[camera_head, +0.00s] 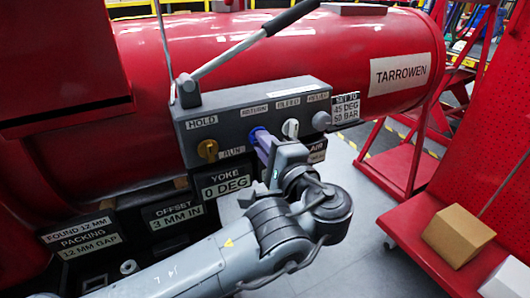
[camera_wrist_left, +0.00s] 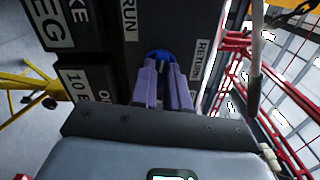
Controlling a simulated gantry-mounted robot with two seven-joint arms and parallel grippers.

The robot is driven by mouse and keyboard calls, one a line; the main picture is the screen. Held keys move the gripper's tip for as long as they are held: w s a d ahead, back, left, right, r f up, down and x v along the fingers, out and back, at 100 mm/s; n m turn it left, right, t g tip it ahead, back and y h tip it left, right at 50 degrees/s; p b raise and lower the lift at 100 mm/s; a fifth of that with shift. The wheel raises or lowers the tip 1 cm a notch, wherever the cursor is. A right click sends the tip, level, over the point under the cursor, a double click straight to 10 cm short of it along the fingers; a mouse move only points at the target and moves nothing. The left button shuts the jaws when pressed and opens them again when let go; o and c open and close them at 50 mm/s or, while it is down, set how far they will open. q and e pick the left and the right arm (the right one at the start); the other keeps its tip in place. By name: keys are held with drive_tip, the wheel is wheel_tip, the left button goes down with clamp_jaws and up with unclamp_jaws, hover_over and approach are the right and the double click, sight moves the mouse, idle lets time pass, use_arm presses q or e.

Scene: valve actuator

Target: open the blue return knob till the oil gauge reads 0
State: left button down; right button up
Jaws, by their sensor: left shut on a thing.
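The blue return knob (camera_wrist_left: 160,54) sits on the dark control block, under the RETURN label. In the head view only a sliver of the blue knob (camera_head: 257,133) shows past my gripper. My left gripper (camera_wrist_left: 163,70) has its two purple-grey fingers around the blue knob and is shut on it. In the head view my left gripper (camera_head: 264,141) reaches up to the block from below. I see no oil gauge dial; my arm hides part of the panel's lower right. My right gripper is not in view.
A brass knob (camera_head: 208,150) by HOLD and RUN, a white bleed knob (camera_head: 290,128) and a grey relay knob (camera_head: 321,121) sit close beside the blue one. A lever (camera_head: 240,47) rises above the block. A red cart (camera_head: 410,219) with boxes stands right.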

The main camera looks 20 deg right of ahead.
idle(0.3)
use_arm(q)
drive_tip(key=c, duration=1.1)
unclamp_jaws()
